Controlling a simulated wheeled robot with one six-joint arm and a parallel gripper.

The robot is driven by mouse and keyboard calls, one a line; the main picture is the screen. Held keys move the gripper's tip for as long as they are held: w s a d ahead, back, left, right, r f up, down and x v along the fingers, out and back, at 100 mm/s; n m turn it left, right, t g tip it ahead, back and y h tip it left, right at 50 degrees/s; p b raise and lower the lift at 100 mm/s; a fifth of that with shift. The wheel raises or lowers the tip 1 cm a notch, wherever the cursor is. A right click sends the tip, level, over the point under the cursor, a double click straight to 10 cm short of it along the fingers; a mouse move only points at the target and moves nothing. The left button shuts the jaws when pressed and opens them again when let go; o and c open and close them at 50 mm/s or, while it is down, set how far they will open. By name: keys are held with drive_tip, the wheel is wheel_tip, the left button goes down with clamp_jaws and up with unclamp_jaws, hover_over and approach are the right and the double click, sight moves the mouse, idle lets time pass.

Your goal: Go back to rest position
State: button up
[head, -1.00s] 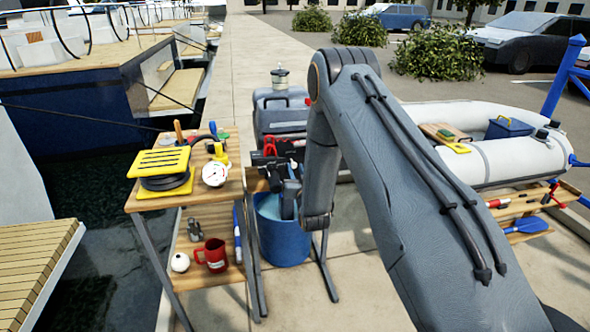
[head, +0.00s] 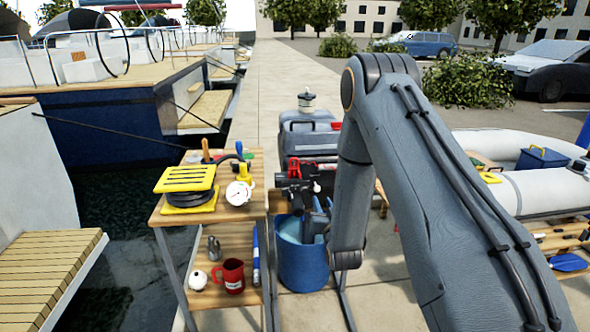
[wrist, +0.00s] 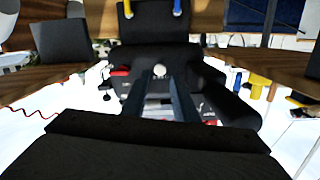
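My gripper (wrist: 159,85) shows in the wrist view as two dark fingers with a clear gap between them. It is open, and I see nothing held in it. A round pale knob and dark shapes show beyond the gap. In the head view my arm reaches forward from the lower right and bends down beside the blue bucket (head: 302,264). The gripper's fingertips cannot be made out clearly there, against the dark clutter above the bucket.
A wooden shelf stand (head: 238,229) stands left of the bucket, with a yellow reel (head: 186,178), a white gauge (head: 238,193) and a red mug (head: 231,275). A pale inflatable boat (head: 545,191) lies right. Open paving (head: 262,85) runs back beside the water.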

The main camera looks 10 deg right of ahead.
drive_tip(key=s+r+g, duration=0.3)
drive_tip(key=s+g, duration=0.2)
drive_tip(key=s, duration=0.8)
drive_tip(key=s+r+n+g, duration=0.1)
drive_tip(key=s+r+g, duration=0.2)
drive_tip(key=s, duration=1)
drive_tip(key=s+r+n+g, duration=0.1)
drive_tip(key=s+r+g, duration=0.2)
drive_tip(key=s+g, duration=0.6)
drive_tip(key=s, duration=0.4)
drive_tip(key=shift+r, duration=0.4)
drive_tip(key=shift+o, duration=0.7)
drive_tip(key=shift+d, duration=0.1)
drive_tip(key=shift+d, duration=0.1)
